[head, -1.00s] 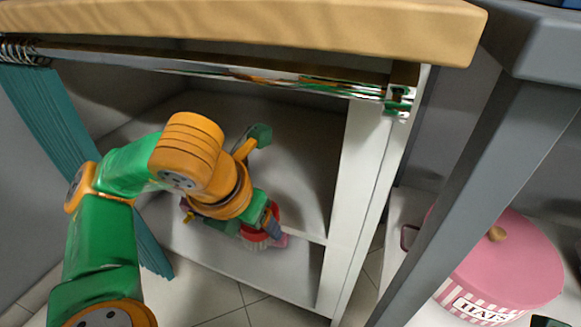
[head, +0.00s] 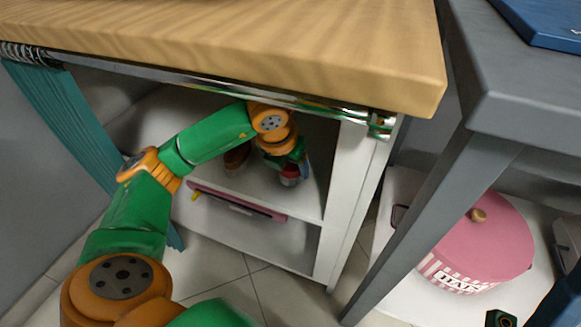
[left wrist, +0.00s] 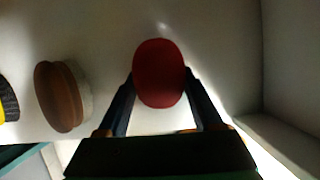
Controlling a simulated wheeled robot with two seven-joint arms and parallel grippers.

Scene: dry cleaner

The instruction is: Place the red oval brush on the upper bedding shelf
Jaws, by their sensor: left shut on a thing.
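The red oval brush (head: 289,181) is between the fingers of my left gripper (head: 290,170), inside the white shelf unit. In the left wrist view the brush's red oval back (left wrist: 159,72) sits between the two dark fingertips (left wrist: 158,80), which are shut on it. The brush is over the upper shelf (head: 262,192), near its right side; I cannot tell whether it touches the board. A small dark green piece at the bottom right of the head view may be part of my right gripper (head: 500,319); its jaws do not show.
A brown oval brush (left wrist: 60,97) stands left of the red one, with a black and yellow thing (left wrist: 8,100) further left.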

